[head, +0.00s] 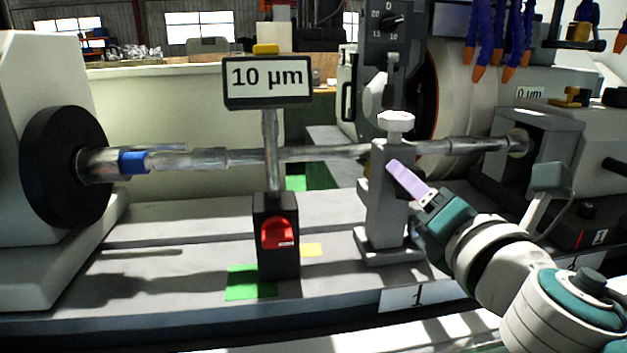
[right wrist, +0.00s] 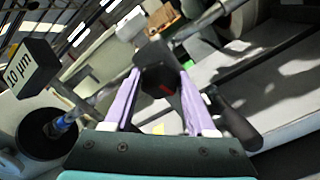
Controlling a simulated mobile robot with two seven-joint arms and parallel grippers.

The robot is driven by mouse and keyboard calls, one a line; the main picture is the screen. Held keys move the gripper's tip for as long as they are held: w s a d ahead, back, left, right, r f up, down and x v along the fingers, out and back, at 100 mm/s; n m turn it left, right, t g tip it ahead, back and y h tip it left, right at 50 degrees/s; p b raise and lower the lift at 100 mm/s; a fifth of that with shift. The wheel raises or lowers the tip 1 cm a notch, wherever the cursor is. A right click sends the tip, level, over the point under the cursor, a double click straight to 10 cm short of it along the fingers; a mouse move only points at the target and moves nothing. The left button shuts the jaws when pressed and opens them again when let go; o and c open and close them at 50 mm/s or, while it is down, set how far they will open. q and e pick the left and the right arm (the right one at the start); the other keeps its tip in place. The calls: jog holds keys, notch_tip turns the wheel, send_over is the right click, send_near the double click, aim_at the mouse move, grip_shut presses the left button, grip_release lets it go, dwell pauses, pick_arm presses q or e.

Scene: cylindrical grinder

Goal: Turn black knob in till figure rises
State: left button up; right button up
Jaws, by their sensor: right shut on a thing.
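The grey steady rest (head: 385,215) with a white top knob (head: 396,122) stands under the long shaft (head: 330,152). My right gripper (head: 398,172) reaches it from the right with its lilac fingers against the post. In the right wrist view, the black knob (right wrist: 157,78) sits between the two lilac fingers, which are closed on its sides. A small red patch shows on or just behind it; I cannot tell which. In the head view the fingers hide the knob. The display (head: 268,79) reads 10 µm. My left gripper is out of view.
The display's black base (head: 265,262) carries a red knob (head: 277,233) and stands left of the steady rest. A black chuck (head: 65,165) holds the shaft's left end. Blue hoses (head: 487,35) hang at upper right. The bed between chuck and display base is clear.

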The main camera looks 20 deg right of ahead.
dwell(0.3)
jog(key=o, duration=1.4)
jog(key=shift+c, duration=0.2)
jog(key=shift+s, duration=0.1)
jog(key=b+v, duration=0.2)
jog(key=v, duration=0.7)
jog(key=shift+s+a, duration=0.2)
jog(key=shift+s, duration=0.15)
